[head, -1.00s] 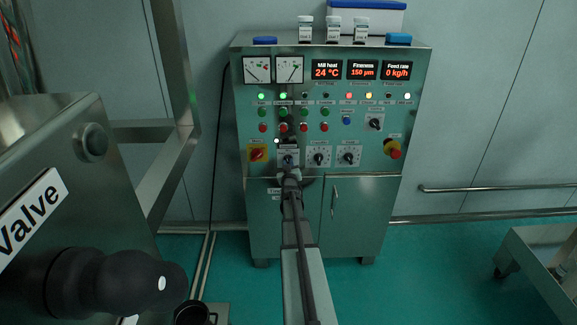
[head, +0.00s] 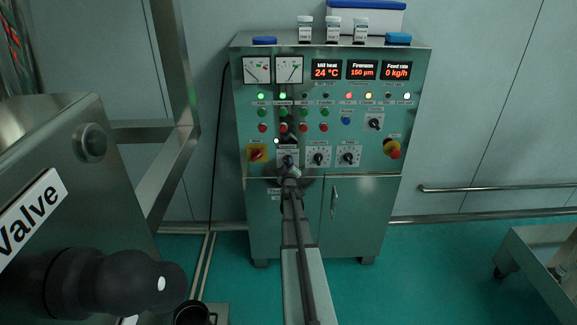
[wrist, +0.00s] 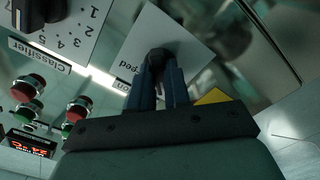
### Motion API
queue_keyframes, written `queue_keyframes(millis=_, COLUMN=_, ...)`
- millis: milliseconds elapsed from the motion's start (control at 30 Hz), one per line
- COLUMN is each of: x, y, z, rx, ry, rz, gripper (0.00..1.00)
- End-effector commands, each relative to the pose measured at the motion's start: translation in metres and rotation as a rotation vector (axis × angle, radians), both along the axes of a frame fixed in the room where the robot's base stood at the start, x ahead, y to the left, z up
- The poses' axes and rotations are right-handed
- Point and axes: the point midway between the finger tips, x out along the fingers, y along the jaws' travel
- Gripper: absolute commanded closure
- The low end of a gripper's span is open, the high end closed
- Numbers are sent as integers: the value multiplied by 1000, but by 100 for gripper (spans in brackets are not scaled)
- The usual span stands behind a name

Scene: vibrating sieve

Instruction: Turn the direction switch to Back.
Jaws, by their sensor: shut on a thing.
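The direction switch is a small dark knob (wrist: 157,57) on a white plate (wrist: 185,40), in the wrist view. My gripper (wrist: 159,76) has its two blue fingers closed on either side of this knob. The plate's lettering is partly hidden; only pieces such as "ped" and "on" can be read, so the knob's pointing direction cannot be told. In the head view my gripper (head: 288,164) is at the lower left of the control panel, in front of the switch's plate (head: 287,151), and hides most of the knob.
The steel control cabinet (head: 410,110) has several lamps and buttons above the switch. A red switch on a yellow plate (head: 257,153) is close on the left, a numbered dial (head: 318,158) close on the right. A red emergency button (head: 394,153) is farther right.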

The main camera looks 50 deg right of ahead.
Motion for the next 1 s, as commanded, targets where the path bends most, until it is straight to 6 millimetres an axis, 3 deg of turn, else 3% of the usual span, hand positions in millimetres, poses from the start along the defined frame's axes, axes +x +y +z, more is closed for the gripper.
queue_keyframes(millis=333, x=0, y=0, z=0, rx=-5, ry=4, rz=1, gripper=100)
queue_keyframes(millis=367, x=0, y=0, z=0, rx=-5, ry=4, rz=1, gripper=80)
queue_keyframes(millis=600, x=0, y=0, z=0, rx=-3, ry=3, rz=0, gripper=57)
queue_keyframes(millis=1000, x=-4, y=4, z=0, rx=-2, ry=2, rz=0, gripper=57)
